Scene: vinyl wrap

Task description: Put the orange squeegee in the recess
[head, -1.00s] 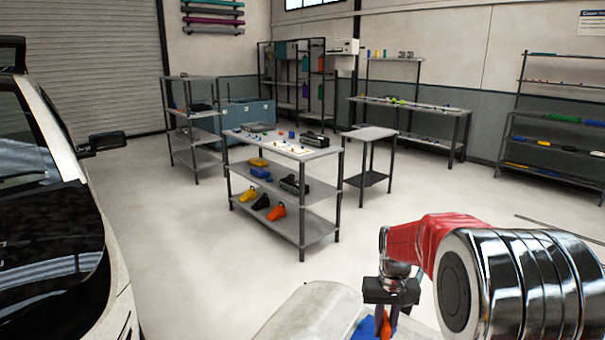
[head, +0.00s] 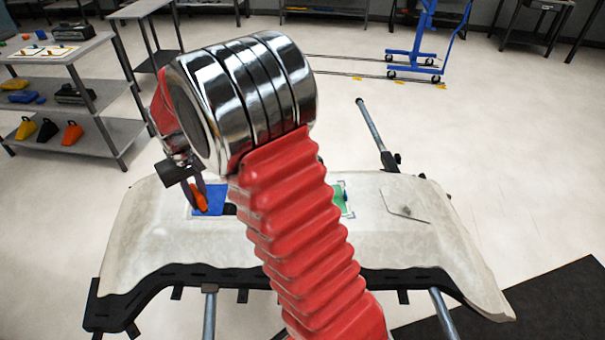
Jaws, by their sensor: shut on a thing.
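My gripper (head: 193,194) hangs over the left part of a pale, bumper-shaped panel (head: 150,240). It is shut on the orange squeegee (head: 201,199), of which only a small part shows between and below the dark fingers. Behind the squeegee is a blue rectangle (head: 213,194) on the panel; I cannot tell whether the squeegee touches it. A small dark patch (head: 230,209) lies at the blue rectangle's lower right. A green patch (head: 339,192) shows right of my arm. A thin outlined shape (head: 405,206) is farther right. I cannot tell which of these is the recess. My arm hides the panel's middle.
The panel rests on a stand with a black front edge (head: 180,279). A rod with a dark fitting (head: 388,160) stands behind it. A shelf cart (head: 95,130) with yellow, black and orange items is at the left. A blue wheeled frame (head: 415,62) is at the back.

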